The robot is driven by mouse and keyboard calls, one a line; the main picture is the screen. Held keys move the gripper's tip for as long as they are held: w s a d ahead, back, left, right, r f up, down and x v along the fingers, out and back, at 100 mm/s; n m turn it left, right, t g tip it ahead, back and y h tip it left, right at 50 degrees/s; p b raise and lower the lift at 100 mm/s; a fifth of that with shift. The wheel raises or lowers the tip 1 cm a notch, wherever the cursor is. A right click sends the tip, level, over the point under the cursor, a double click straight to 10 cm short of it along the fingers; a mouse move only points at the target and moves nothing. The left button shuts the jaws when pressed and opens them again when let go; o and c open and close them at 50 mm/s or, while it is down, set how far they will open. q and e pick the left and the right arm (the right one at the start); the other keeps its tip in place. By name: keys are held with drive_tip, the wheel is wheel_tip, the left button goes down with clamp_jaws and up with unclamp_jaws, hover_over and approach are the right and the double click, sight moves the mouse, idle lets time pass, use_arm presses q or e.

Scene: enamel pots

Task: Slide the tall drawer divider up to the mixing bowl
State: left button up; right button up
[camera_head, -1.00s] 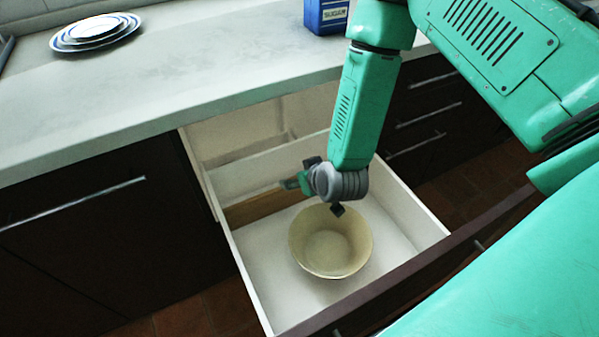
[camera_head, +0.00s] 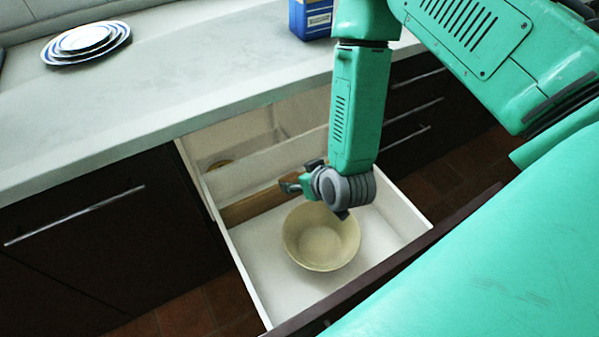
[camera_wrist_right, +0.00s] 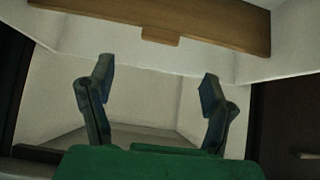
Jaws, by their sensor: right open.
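The drawer divider, a brown wooden board (camera_head: 240,208), stands across the open drawer behind the cream mixing bowl (camera_head: 321,237), with a gap of drawer floor between them. In the right wrist view the board (camera_wrist_right: 215,28) crosses the top, with a small tab at its lower edge. My right gripper (camera_head: 290,186) is above the drawer, close to the board's right part and behind the bowl. Its two fingers (camera_wrist_right: 155,85) are spread with nothing between them. I cannot tell whether it touches the board. The arm hides the board's right end. My left gripper is not in view.
A white panel (camera_head: 255,170) runs across the drawer behind the board. A small yellowish thing (camera_head: 220,163) shows beyond it. The countertop (camera_head: 150,95) overhangs the drawer's back and holds stacked plates (camera_head: 87,42) and a blue tin (camera_head: 312,18). The drawer floor (camera_head: 255,255) left of the bowl is clear.

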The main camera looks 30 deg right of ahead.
drive_tip(key=shift+p+v, duration=1.6)
drive_tip(key=shift+v, duration=1)
drive_tip(key=shift+w, duration=0.1)
wheel_tip(320, 180, up, 10)
drive_tip(key=shift+f, duration=0.15)
